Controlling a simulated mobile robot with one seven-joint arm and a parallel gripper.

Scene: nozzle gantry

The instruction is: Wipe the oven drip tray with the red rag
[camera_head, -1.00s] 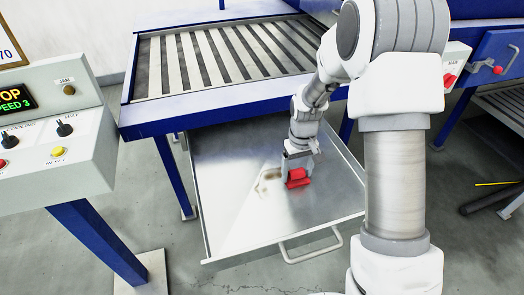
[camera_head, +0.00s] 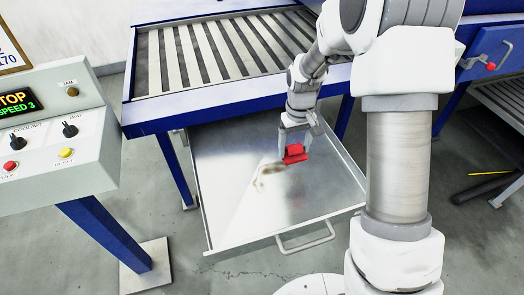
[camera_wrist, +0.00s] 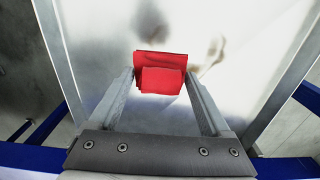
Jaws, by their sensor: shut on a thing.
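The oven drip tray (camera_head: 230,215) is a shallow metal tray pulled out under the blue-framed conveyor, with a handle on its front edge. A brown stain (camera_head: 266,174) marks its middle, just left of the rag in the head view. My gripper (camera_head: 295,150) is over the tray, shut on the folded red rag (camera_head: 295,154). In the wrist view the red rag (camera_wrist: 160,75) sits between the two fingertips, with dark smudges (camera_wrist: 208,50) beyond it on the tray (camera_wrist: 250,80). I cannot tell whether the rag touches the tray surface.
The slatted conveyor (camera_head: 220,52) with its blue frame lies above the tray's back. A control panel (camera_head: 50,125) stands at the left on a blue leg. A blue unit with a red knob (camera_head: 490,66) is at the right. Floor in front of the tray is clear.

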